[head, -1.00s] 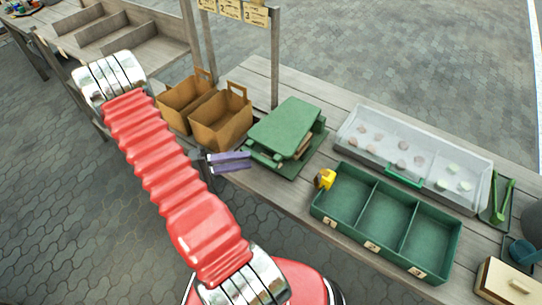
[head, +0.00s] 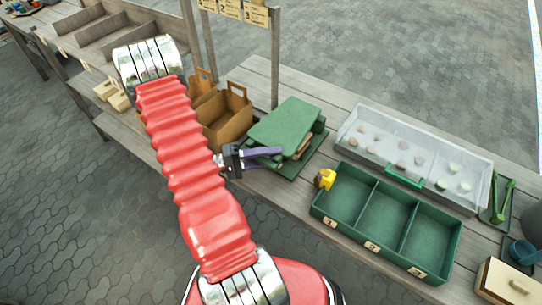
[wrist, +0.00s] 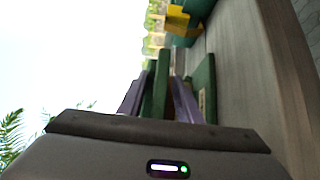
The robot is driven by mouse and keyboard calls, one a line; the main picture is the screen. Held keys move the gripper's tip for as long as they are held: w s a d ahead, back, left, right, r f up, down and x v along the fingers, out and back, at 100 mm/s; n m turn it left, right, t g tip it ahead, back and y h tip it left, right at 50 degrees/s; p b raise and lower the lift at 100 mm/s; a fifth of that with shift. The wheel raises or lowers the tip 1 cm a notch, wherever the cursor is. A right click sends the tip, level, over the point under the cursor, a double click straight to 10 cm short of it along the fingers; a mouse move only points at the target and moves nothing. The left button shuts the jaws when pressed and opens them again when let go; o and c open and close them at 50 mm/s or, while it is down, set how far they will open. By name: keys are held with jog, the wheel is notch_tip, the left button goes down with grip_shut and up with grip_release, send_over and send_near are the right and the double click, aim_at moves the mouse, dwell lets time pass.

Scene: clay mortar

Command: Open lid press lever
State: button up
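The press is green, with a thick lid (head: 288,124) over a green base plate (head: 296,170). A light wooden part shows between them at the right side. The lid looks lowered over the base. My gripper (head: 280,155), with purple fingers, is at the press's near left edge. In the wrist view, my gripper (wrist: 160,98) is open, one finger on each side of a green edge (wrist: 160,88) that seems to be the lid or its lever. The base plate (wrist: 206,88) lies right of the fingers. Whether the fingers touch the green part I cannot tell.
A green three-compartment tray (head: 385,220) with a yellow piece (head: 325,179) stands right of the press. Behind it is a clear-covered tray (head: 415,155) of small discs. Cardboard carriers (head: 228,118) stand left. A sign post (head: 275,60) rises behind the press.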

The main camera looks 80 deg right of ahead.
jog(key=shift+c, duration=0.4)
grip_shut()
jog(key=shift+r, duration=0.1)
